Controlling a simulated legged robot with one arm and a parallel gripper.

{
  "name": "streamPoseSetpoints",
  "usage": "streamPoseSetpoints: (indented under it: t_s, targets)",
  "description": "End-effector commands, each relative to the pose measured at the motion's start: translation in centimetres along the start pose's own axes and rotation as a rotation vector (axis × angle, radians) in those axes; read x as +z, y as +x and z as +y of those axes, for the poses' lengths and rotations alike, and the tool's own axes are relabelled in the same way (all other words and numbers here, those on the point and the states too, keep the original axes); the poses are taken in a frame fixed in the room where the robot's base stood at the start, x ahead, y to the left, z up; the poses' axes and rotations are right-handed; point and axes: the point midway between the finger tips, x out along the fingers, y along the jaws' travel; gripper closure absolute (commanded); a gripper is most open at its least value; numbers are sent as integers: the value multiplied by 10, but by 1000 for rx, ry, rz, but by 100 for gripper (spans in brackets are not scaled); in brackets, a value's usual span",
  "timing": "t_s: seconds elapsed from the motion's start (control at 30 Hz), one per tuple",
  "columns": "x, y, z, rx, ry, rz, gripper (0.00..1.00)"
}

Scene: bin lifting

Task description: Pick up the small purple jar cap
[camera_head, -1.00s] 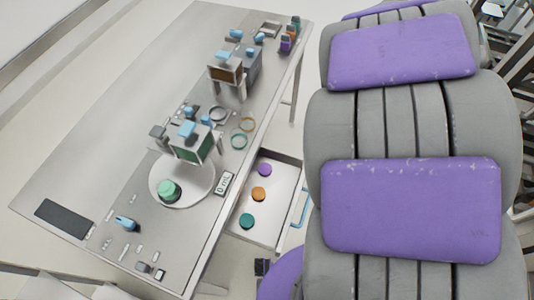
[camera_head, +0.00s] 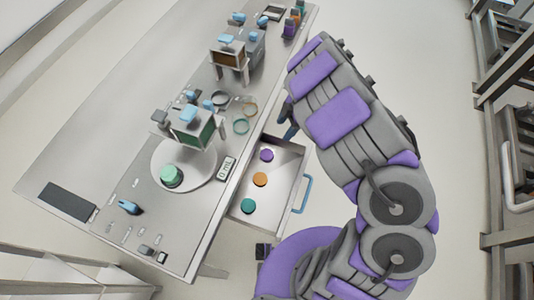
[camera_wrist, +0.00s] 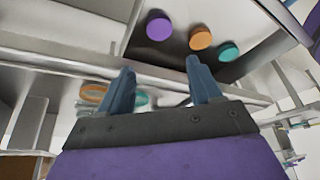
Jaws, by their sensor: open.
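The small purple jar cap (camera_head: 267,155) lies in the open drawer (camera_head: 270,216), at the end farthest from my body. In the wrist view the purple cap (camera_wrist: 159,26) is at the top, beyond my fingertips and left of the other caps. My gripper (camera_wrist: 160,75) is open and empty, its two blue fingers apart, with the drawer area beyond them. In the head view, a dark blue finger of my gripper (camera_head: 288,128) shows at the left edge of my arm, just past the drawer's far end; the rest is hidden.
An orange cap (camera_head: 260,180) and a teal cap (camera_head: 248,205) lie in the same drawer. The drawer has a blue handle (camera_head: 302,195). The table (camera_head: 120,150) carries a round plate with a green jar (camera_head: 172,176), and stands with boxes.

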Motion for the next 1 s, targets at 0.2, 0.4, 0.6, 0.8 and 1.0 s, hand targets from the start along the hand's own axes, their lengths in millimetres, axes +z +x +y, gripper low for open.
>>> streamPoseSetpoints:
  t_s: [0.2,0.4,0.6,0.8,1.0]
  targets:
    - [0,45,0,-2,-2,2,36]
    - [1,84,0,0,0,0,36]
    - [1,108,2,4,0,-2,36]
    - [1,115,2,6,-1,-3,36]
    - [2,140,0,4,0,-1,36]
